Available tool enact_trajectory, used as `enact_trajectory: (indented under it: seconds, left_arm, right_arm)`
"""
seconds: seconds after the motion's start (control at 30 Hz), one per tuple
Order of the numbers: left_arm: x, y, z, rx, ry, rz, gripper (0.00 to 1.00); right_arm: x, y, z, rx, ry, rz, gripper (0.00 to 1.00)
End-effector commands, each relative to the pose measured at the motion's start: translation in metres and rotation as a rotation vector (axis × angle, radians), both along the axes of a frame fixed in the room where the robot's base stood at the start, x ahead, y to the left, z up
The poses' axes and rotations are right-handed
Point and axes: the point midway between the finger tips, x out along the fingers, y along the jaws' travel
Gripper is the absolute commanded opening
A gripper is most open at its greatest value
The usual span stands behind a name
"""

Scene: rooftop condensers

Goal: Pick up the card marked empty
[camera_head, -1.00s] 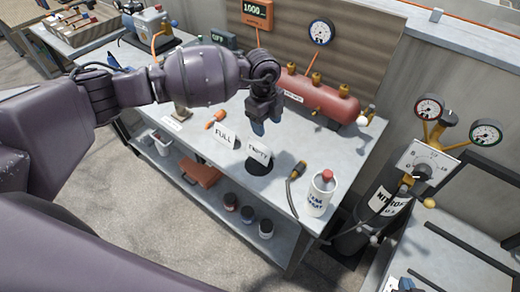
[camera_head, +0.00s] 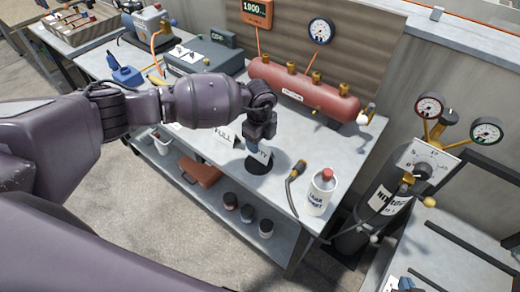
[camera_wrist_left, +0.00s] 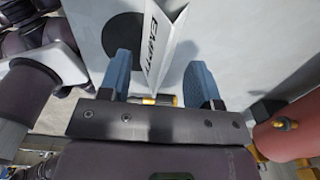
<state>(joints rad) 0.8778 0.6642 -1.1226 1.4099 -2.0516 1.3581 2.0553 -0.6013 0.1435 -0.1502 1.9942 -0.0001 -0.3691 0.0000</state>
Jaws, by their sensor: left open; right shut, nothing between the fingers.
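The white folded card marked EMPTY (camera_head: 265,157) stands on a black round disc (camera_head: 258,168) on the workbench. My left gripper (camera_head: 253,148) is directly over the card, pointing down, and covers part of its lettering. In the left wrist view the gripper (camera_wrist_left: 159,78) is open, with one blue fingertip on each side of the card (camera_wrist_left: 164,38). I cannot tell whether either finger touches it. The card marked FULL (camera_head: 225,136) stands just to the left. My right gripper is not in view.
A red manifold tank (camera_head: 305,92) runs behind the gripper. Several jars and an orange-brown case (camera_head: 201,172) are on the lower shelf.

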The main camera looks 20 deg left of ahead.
Motion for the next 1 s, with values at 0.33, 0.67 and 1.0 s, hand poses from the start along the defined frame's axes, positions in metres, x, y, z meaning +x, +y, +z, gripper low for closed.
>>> enact_trajectory:
  seconds: [0.33, 0.67, 1.0]
  left_arm:
    - [0.0005, -0.0002, -0.0178, 0.000, -0.001, 0.000, 0.57]
    - [0.0006, -0.0001, -0.0175, 0.000, -0.001, 0.000, 0.12]
    - [0.0009, 0.0000, -0.0143, -0.001, -0.002, 0.000, 0.04]
  right_arm:
    - [-0.0015, 0.0000, -0.0050, 0.001, 0.007, -0.001, 0.00]
    - [-0.0017, 0.0000, -0.0055, 0.001, 0.008, -0.001, 0.00]
    - [-0.0014, 0.0001, -0.0046, 0.001, 0.007, -0.002, 0.00]
